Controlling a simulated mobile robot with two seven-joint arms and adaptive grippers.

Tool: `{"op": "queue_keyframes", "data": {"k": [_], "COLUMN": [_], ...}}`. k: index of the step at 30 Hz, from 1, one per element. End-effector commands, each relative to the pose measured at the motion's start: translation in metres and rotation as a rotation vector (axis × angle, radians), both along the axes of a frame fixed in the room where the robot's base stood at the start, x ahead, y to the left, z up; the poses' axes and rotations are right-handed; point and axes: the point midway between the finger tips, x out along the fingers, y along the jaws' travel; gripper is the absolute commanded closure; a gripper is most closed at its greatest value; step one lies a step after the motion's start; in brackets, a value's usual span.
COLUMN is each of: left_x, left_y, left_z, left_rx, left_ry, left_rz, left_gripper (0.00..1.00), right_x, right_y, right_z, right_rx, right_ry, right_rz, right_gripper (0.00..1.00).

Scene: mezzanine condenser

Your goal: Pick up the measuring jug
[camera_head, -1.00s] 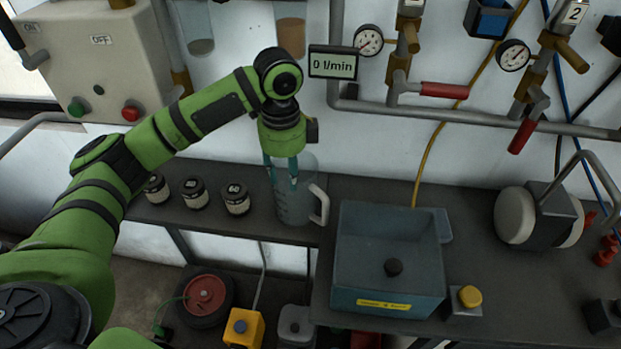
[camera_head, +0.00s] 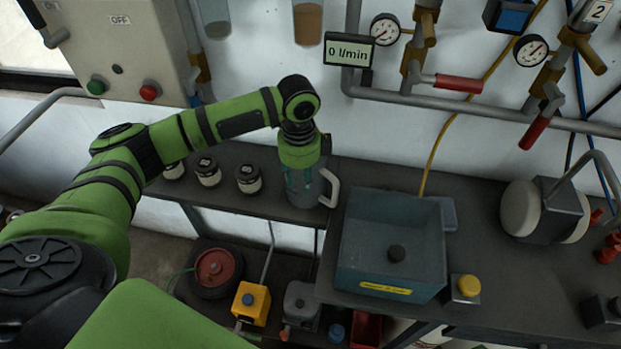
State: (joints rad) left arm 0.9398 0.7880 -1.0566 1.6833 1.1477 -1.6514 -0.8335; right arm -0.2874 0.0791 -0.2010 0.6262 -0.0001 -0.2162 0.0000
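The measuring jug (camera_head: 306,192) is a clear grey jug with a pale handle on its right. It stands upright on the dark bench, left of the blue-grey basin. My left gripper (camera_head: 299,181) points down at the jug from above, and its teal fingers reach down within the jug's outline. The gripper body covers the jug's rim and upper part. I cannot tell whether the fingers are inside the jug or behind its wall, or how far apart they are. My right gripper is not in view.
The basin (camera_head: 350,230) stands close to the jug's right. Several small dark jars, one of them here (camera_head: 248,179), stand to its left. A display reading 0 l/min (camera_head: 349,51) and pipes are on the wall behind. A yellow button box (camera_head: 465,289) is beside the basin.

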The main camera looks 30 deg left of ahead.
Motion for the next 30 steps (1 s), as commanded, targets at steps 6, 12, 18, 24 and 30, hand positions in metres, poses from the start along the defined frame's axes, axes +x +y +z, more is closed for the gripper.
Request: {"op": "queue_keyframes", "data": {"k": [6, 12, 18, 24, 30], "left_x": [0.0, 0.001, 0.002, 0.002, 0.002], "left_y": [0.0, 0.0, 0.0, 0.0, -0.001], "left_z": [0.001, 0.001, 0.008, 0.043, 0.082], "left_rx": [0.0, 0.0, 0.0, -0.001, -0.002], "left_ry": [-0.001, -0.002, -0.005, -0.009, -0.007], "left_rz": [0.0, 0.001, 0.0, 0.001, 0.0], "left_gripper": [1.0, 1.0, 1.0, 1.0, 1.0], "right_x": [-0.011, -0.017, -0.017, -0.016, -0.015], "right_y": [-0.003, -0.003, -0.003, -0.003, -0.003], "right_z": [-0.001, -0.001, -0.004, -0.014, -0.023], "right_rx": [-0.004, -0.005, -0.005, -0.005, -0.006], "right_ry": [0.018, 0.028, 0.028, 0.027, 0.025], "right_rz": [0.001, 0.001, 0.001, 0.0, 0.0], "right_gripper": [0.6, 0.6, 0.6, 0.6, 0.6]}}
